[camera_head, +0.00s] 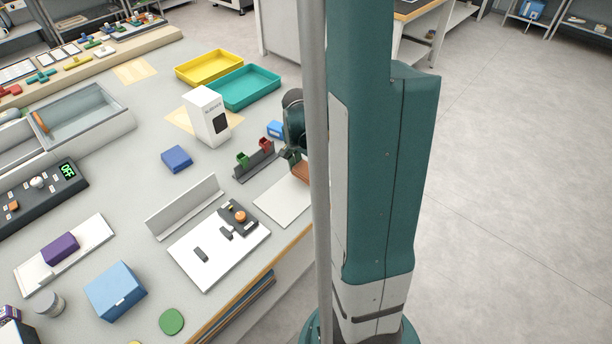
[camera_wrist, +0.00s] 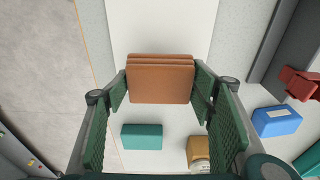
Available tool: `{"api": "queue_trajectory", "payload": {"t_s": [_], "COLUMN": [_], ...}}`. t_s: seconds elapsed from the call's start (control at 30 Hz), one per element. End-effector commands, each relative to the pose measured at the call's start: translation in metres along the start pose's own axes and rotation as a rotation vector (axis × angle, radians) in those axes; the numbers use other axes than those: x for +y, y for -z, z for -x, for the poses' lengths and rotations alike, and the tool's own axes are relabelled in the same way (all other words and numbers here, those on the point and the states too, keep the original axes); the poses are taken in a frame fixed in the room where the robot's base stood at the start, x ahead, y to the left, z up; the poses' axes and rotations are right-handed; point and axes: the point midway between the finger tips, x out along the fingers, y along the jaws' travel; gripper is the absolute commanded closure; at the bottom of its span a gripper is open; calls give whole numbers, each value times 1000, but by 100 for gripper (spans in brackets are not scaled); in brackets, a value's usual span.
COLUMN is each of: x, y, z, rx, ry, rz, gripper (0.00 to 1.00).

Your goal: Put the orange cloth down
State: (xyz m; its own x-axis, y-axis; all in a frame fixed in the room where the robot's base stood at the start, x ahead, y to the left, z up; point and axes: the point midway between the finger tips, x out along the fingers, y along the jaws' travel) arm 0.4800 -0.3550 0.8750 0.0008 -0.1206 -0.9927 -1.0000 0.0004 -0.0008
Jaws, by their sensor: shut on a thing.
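The orange cloth (camera_wrist: 160,80) is a brownish-orange folded block with layered edges, seen in the wrist view between my gripper's two green finger pads. My gripper (camera_wrist: 160,92) is shut on it. In the head view the orange cloth (camera_head: 301,172) shows only in part, beside my column, and my gripper (camera_head: 292,156) is mostly hidden there. A white board (camera_head: 283,203) lies on the table by the cloth. It also shows in the wrist view (camera_wrist: 150,25). I cannot tell whether the cloth touches it.
A rack with green and red pieces (camera_head: 255,163) stands left of the cloth, and a blue block (camera_head: 276,129) lies behind it. The wrist view also shows a teal block (camera_wrist: 142,137) and a tan block (camera_wrist: 198,148). The table's front edge (camera_head: 272,262) is close by.

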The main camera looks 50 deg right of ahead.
Motion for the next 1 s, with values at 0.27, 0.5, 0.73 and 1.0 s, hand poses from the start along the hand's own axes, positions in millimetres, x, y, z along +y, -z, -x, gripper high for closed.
{"api": "queue_trajectory", "payload": {"t_s": [0.27, 0.5, 0.73, 1.0], "x": [0, 0, 0, 0], "y": [-3, -4, -4, -4], "z": [-27, -32, -32, -34], "rx": [0, 0, 0, 0], "ry": [0, 0, 0, 0], "rz": [0, 0, 0, 0], "gripper": [57, 57, 57, 31]}}
